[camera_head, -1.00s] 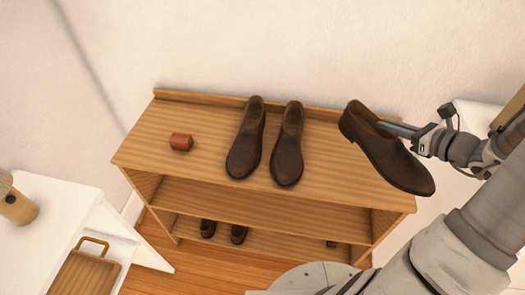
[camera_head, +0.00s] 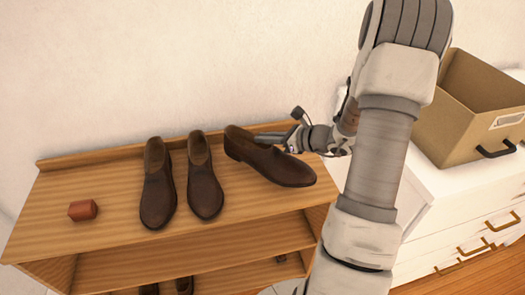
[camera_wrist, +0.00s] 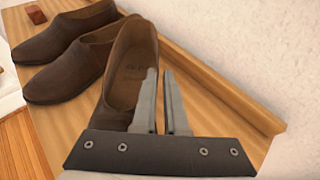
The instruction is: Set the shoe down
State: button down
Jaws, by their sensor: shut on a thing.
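A dark brown shoe (camera_head: 268,163) is at the right part of the wooden shelf's top (camera_head: 110,185), its toe pointing right and toward the front. My gripper (camera_head: 268,138) is shut on its upper edge from the right. I cannot tell whether its sole touches the wood.
A small reddish-brown block (camera_head: 82,210) lies at the shelf top's left. A raised ledge (camera_head: 100,156) runs along the back. A white drawer unit (camera_head: 450,215) with an open tan box (camera_head: 465,145) stands at the right. Other shoes are partly visible on the lower shelf.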

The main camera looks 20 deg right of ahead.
aim_at(264, 148)
jog(key=shift+w+a+f, duration=0.2)
jog(key=shift+w+f, duration=0.05)
jog(key=shift+f, duration=0.15)
jog(key=shift+f+b, duration=0.6)
jog(key=shift+f, duration=1.1)
jog(key=shift+f, duration=0.15)
jog(key=c, duration=1)
grip_release()
jog(key=shift+o, duration=0.2)
